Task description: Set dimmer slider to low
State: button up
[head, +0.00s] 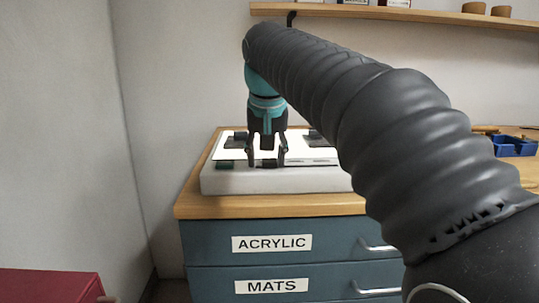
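My gripper (266,163) points down over a low pale block with a white top (222,180), which stands on the wooden top of a cabinet. Its two dark fingers are spread apart, with a gap between them. Small dark pieces lie on the white top: one at the left (236,141), one at the front left (225,163), and one seen between or behind the fingertips. I cannot tell which, if any, is the dimmer slider or where it is set. My arm hides the right part of the block. Whether the fingertips touch anything is unclear.
The blue cabinet (210,243) has drawers labelled ACRYLIC and MATS, with silver handles. A blue tray (516,146) sits at the right of the wooden top. A shelf (430,15) runs above on the wall. A red box (45,286) is at the lower left.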

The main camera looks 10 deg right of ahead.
jog(key=shift+d, duration=0.1)
jog(key=shift+s+r, duration=0.1)
jog(key=shift+r, duration=0.2)
jog(key=v, duration=1.1)
jog(key=shift+r, duration=0.2)
jog(key=s+d+f, duration=0.3)
jog(key=s+f, duration=0.3)
jog(key=f, duration=0.5)
jog(key=s+d+f, duration=0.2)
jog(key=s+f, duration=0.5)
jog(key=f, duration=0.5)
jog(key=s+d+f+t, duration=0.1)
jog(key=s+d+f, duration=0.2)
jog(key=s+f, duration=0.4)
notch_tip(320, 180, down, 5)
jog(key=shift+s+d+r+n, duration=0.15)
jog(key=shift+s+d+n, duration=0.05)
jog(key=shift+d+n, duration=0.2)
dwell(1.1)
